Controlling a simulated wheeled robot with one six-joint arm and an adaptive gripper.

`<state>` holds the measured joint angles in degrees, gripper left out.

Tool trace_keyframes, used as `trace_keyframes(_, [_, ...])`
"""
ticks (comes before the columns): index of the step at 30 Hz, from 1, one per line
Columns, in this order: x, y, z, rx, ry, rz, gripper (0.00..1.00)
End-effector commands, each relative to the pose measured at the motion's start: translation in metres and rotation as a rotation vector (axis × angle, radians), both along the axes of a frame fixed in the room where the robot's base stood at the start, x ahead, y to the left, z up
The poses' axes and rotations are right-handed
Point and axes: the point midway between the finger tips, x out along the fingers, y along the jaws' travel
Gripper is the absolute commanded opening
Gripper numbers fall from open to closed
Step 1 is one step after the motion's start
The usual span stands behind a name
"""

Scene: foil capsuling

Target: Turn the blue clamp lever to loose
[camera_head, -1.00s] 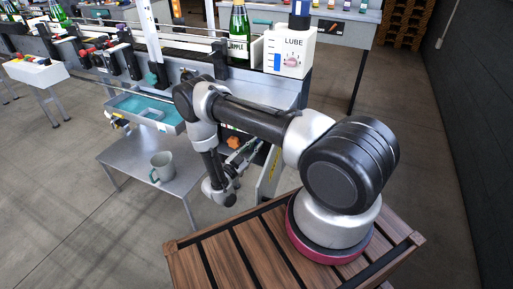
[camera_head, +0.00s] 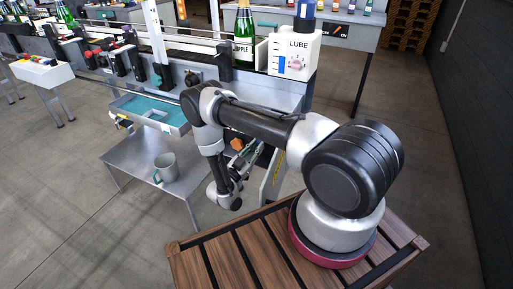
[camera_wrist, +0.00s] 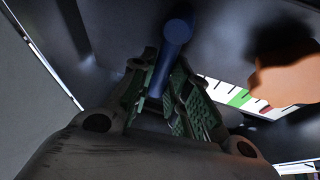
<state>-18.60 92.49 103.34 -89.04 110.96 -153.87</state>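The blue clamp lever (camera_wrist: 176,36) shows in the wrist view as a rounded blue bar running down between the fingers of my gripper (camera_wrist: 167,75). The fingers, with dark green textured pads, converge closely on both sides of the lever and look shut on it. Exact contact is in shadow. In the head view my gripper (camera_head: 238,172) is low at the front of the machine, below the orange knob. The lever cannot be made out there behind my arm.
The orange knob (camera_wrist: 284,75) is close on the right, by a white and green scale (camera_wrist: 232,94). A grey mug (camera_head: 166,168) stands on the low metal shelf (camera_head: 130,157). A teal-lined tray (camera_head: 125,107) and a LUBE container (camera_head: 292,55) are nearby.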

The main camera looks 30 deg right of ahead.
Motion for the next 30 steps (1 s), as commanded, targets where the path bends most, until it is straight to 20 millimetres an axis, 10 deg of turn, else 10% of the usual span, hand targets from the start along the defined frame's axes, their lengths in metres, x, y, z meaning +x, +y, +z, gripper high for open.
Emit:
trace_keyframes(14, [-0.001, 0.004, -0.001, -0.002, -0.002, 0.001, 0.38])
trace_keyframes(30, [-0.040, 0.092, -0.037, -0.001, -0.001, 0.002, 0.38])
